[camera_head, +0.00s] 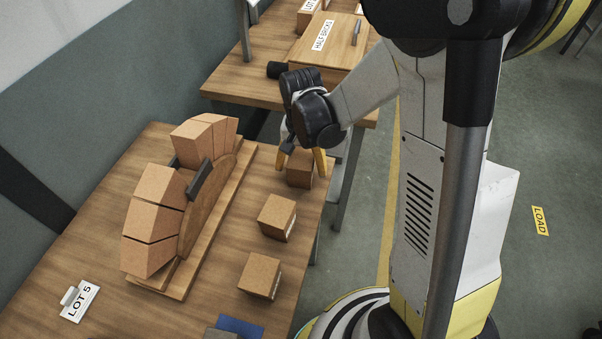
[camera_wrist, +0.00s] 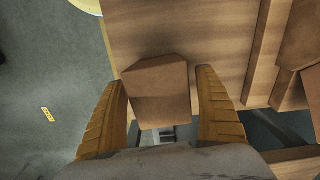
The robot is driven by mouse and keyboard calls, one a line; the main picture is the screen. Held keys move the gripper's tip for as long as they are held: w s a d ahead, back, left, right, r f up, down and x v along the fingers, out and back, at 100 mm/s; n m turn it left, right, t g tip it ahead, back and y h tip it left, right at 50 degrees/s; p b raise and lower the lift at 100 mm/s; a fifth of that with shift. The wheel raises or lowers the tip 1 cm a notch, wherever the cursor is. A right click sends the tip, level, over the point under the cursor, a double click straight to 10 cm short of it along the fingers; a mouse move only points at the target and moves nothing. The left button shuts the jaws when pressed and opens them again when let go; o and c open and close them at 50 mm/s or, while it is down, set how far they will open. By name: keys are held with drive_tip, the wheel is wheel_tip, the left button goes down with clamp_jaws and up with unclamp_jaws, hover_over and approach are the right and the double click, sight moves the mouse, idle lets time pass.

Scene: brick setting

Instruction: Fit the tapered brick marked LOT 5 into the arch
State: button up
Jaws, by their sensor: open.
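The arch (camera_head: 152,219) stands on the wooden table as two groups of tan tapered bricks over a curved wooden form (camera_head: 195,212). A gap between the groups has dark pieces beside it. Three loose bricks stand in a row to its right: a far brick (camera_head: 299,175), a middle brick (camera_head: 277,217) and a near brick (camera_head: 260,275). Pale labels on the middle and near bricks are unreadable. My gripper (camera_head: 304,158) is open at the far brick. In the wrist view that brick (camera_wrist: 160,95) lies between my yellow fingers (camera_wrist: 160,78), with space visible beside it.
A LOT 5 card (camera_head: 79,301) stands at the table's near left. A blue item (camera_head: 240,326) lies at the near edge. Behind, a second table (camera_head: 235,88) holds a wooden box (camera_head: 330,45) labelled HALF BRICKS. A wall (camera_head: 60,130) runs along the left.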

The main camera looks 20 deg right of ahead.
drive_tip(key=shift+f, duration=0.2)
drive_tip(key=c, duration=1.5)
drive_tip(key=shift+r, duration=0.1)
